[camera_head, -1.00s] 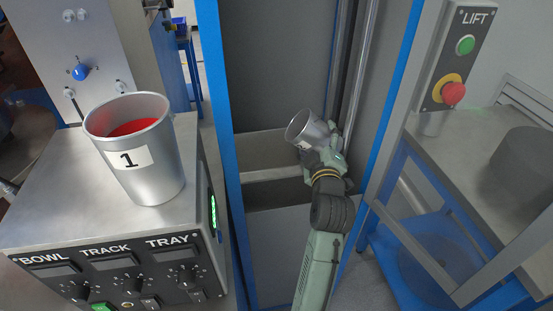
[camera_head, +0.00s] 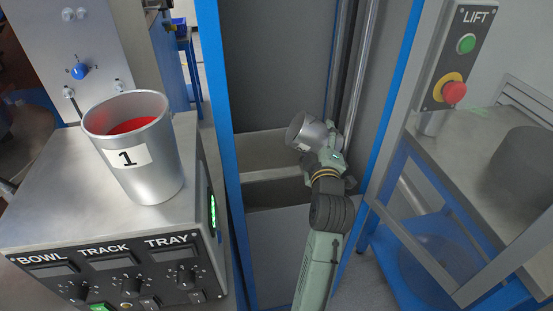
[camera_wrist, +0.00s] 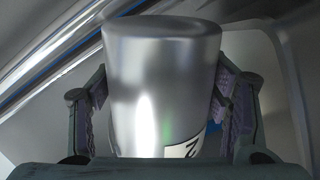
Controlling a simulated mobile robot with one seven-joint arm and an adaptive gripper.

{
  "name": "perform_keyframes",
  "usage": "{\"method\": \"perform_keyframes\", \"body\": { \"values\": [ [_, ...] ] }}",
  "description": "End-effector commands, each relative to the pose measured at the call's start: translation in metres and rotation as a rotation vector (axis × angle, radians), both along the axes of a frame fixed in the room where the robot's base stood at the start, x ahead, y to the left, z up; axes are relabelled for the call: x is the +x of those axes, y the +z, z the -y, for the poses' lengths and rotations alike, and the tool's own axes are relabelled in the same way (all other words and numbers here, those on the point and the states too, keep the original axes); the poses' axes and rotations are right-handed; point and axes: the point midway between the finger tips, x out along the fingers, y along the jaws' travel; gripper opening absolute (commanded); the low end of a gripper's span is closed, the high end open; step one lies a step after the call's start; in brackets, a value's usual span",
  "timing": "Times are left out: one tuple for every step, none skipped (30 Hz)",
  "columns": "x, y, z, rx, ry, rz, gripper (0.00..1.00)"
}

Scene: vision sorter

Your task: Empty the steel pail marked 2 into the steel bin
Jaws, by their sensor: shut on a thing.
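My gripper (camera_head: 325,150) is shut around the pail's sides. In the wrist view the pail (camera_wrist: 160,75) sits between both fingers of my gripper (camera_wrist: 163,95), and part of its white label shows at the lower right. Whether anything is left in the pail is hidden. The bin lies inside the blue-edged lift frame, and its contents cannot be seen.
A steel pail marked 1 (camera_head: 150,172) with red contents stands upright on the control box (camera_head: 60,190) at the left. The blue lift posts (camera_head: 222,120) flank my arm. The lift button panel (camera_head: 458,60) and a steel table (camera_head: 460,165) are at the right.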

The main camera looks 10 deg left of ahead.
Motion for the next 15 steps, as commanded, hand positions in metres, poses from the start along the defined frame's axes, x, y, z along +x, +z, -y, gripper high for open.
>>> {"method": "perform_keyframes", "body": {
  "values": [
    [-0.0004, 0.0035, -0.0003, -0.006, 0.000, 0.009, 0.09],
    [-0.0004, 0.0035, -0.0003, -0.010, -0.001, 0.009, 0.09],
    [-0.0004, 0.0034, -0.0002, -0.015, 0.000, 0.010, 0.09],
    [-0.0004, 0.0034, -0.0002, -0.020, 0.000, 0.010, 0.09],
    [-0.0004, 0.0033, -0.0003, -0.024, 0.000, 0.010, 0.09],
    [-0.0004, 0.0033, -0.0003, -0.030, 0.000, 0.011, 0.09],
    [-0.0004, 0.0032, -0.0003, -0.034, 0.000, 0.011, 0.09],
    [-0.0004, 0.0032, -0.0003, -0.037, 0.000, 0.011, 0.09],
    [-0.0004, 0.0031, -0.0004, -0.042, 0.000, 0.011, 0.09],
    [-0.0004, 0.0031, -0.0003, -0.046, 0.000, 0.011, 0.09],
    [-0.0004, 0.0030, -0.0004, -0.051, 0.000, 0.011, 0.09],
    [-0.0004, 0.0029, -0.0004, -0.056, 0.000, 0.012, 0.09],
    [-0.0004, 0.0034, -0.0005, -0.061, 0.000, 0.012, 0.09],
    [-0.0005, 0.0044, -0.0006, -0.065, 0.000, 0.012, 0.09],
    [-0.0004, 0.0050, -0.0007, -0.070, 0.000, 0.012, 0.09]
  ]
}}
